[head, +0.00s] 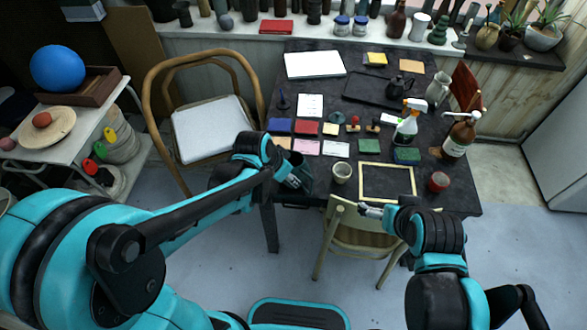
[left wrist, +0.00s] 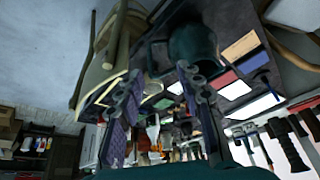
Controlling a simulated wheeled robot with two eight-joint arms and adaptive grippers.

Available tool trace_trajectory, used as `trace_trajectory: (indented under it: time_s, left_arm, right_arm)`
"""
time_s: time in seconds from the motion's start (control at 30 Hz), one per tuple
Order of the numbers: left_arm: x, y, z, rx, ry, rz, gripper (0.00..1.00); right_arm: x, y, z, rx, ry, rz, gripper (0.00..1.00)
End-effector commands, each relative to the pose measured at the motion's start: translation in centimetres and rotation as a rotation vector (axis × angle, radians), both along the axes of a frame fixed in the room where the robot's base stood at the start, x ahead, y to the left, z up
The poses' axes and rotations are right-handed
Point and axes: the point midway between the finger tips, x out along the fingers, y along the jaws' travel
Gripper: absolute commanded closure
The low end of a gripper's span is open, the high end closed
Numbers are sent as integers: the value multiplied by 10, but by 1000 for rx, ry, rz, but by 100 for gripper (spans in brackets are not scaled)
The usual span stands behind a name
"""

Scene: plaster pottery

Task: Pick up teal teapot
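The teal teapot (left wrist: 195,48) is a dark teal rounded vessel near the top of the left wrist view, just beyond my fingertips. In the head view the teapot (head: 306,184) is at the table's front-left edge, partly hidden behind my left gripper (head: 294,181). In the left wrist view my left gripper (left wrist: 160,74) has its two fingers spread with a gap between them and nothing held. The teapot is apart from the gap, close to the right finger; contact cannot be told. My right gripper (head: 369,210) is near the table's front edge by the chair back, seemingly empty.
A pale cup (head: 342,172) and a wooden frame (head: 387,165) lie right of the teapot. Colored tiles (head: 306,127) lie behind it. A spray bottle (head: 407,125) and a brown bottle (head: 458,140) stand at the right. Chairs stand left (head: 207,128) and in front (head: 355,228).

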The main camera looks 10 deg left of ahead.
Motion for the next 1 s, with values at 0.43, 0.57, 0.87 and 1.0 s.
trace_trajectory:
  time_s: [0.43, 0.57, 0.87, 1.0]
  left_arm:
    - [26, -42, -64, 3, 39, -217, 63]
    - [33, -49, -88, 3, 39, -217, 63]
    - [41, -58, -115, 2, 38, -214, 63]
    - [50, -62, -134, 2, 38, -214, 63]
  right_arm:
    - [0, 0, 9, 0, 0, 0, 2]
    - [0, 0, -1, 0, 0, 0, 2]
    - [0, 0, -10, 0, 0, 0, 2]
    - [0, 0, -19, 0, 0, 0, 2]
